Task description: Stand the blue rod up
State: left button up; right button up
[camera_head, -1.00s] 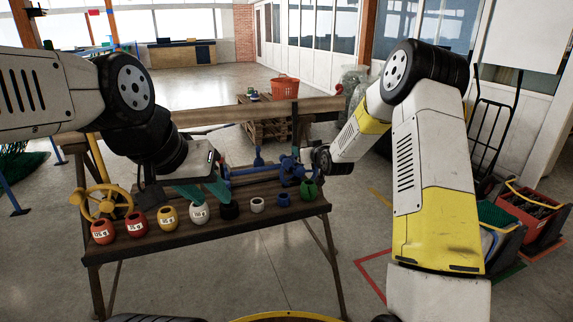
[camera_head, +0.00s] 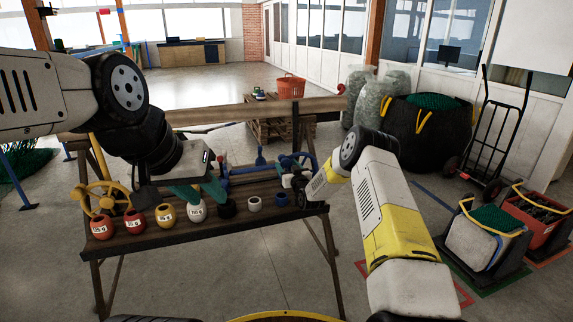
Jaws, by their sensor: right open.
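A blue rod (camera_head: 250,169) lies lengthwise along the back of the wooden bench, partly hidden by my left gripper. A short blue piece with a wider top (camera_head: 260,157) rises behind it; whether they are joined I cannot tell. My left gripper (camera_head: 204,192) has teal fingers spread apart above the row of floats, near the white one, with nothing visible held. My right gripper (camera_head: 297,188) is dark, open and seen mostly from behind, over the bench's right end. It partly hides a blue handwheel (camera_head: 299,161).
A yellow handwheel (camera_head: 100,198) is at the left end. A wooden rail (camera_head: 240,112) runs behind. Crates stand right on the floor.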

jog(key=shift+w+a, duration=0.15)
jog(key=shift+w, duration=0.4)
grip_shut()
